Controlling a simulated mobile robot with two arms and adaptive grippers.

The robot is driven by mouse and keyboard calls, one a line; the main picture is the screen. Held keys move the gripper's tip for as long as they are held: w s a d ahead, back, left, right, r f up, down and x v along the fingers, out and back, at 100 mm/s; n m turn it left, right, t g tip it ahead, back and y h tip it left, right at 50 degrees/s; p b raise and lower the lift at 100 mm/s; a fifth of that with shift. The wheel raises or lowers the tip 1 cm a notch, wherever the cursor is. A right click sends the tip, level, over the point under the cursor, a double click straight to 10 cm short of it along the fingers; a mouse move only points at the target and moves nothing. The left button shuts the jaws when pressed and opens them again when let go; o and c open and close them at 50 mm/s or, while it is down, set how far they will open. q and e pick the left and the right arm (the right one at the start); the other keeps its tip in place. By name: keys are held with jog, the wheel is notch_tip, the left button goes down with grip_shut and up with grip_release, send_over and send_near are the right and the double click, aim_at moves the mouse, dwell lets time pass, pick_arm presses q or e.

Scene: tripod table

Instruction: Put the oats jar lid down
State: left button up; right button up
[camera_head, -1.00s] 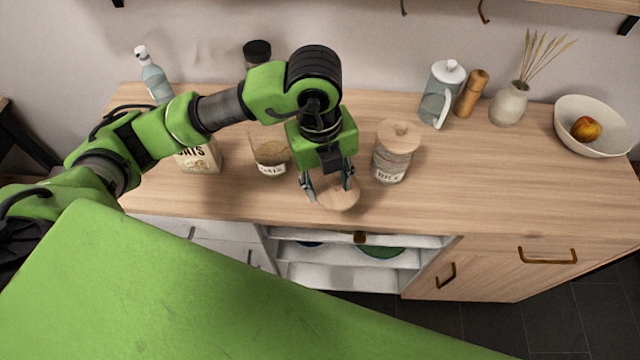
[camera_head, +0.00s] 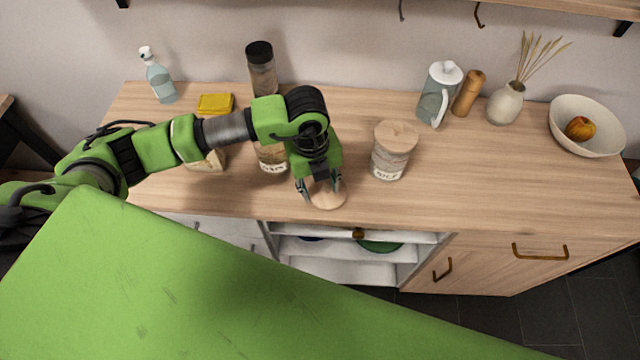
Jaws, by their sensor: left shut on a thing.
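The oats jar lid (camera_head: 329,199) is a round, pale wooden disc near the front edge of the counter. My left gripper (camera_head: 320,187) points down and is shut on it. The lid lies at or just above the counter top; I cannot tell whether it touches. The glass oats jar (camera_head: 272,160) stands left of the gripper, with its upper part hidden behind my arm. The rice jar (camera_head: 389,160) stands upright to the right with its own wooden lid on. My right gripper is not in view.
An oats bag (camera_head: 208,161) is partly behind my left arm. A yellow item (camera_head: 215,104), a spray bottle (camera_head: 159,81) and a dark-capped jar (camera_head: 261,70) stand behind. The counter (camera_head: 480,185) right of the rice jar is clear.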

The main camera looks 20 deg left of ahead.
aim_at(315, 195)
pick_arm(q)
jog(key=o, duration=1.3)
jog(key=shift+r, duration=0.3)
jog(key=r+b, duration=0.1)
jog(key=r, duration=0.2)
jog(key=r+b, duration=0.1)
jog(key=r, duration=0.3)
jog(key=r+b, duration=0.1)
jog(key=r, duration=0.3)
jog(key=shift+s+a+r, duration=0.25)
jog(key=shift+s+a, duration=0.1)
jog(key=shift+a, duration=0.05)
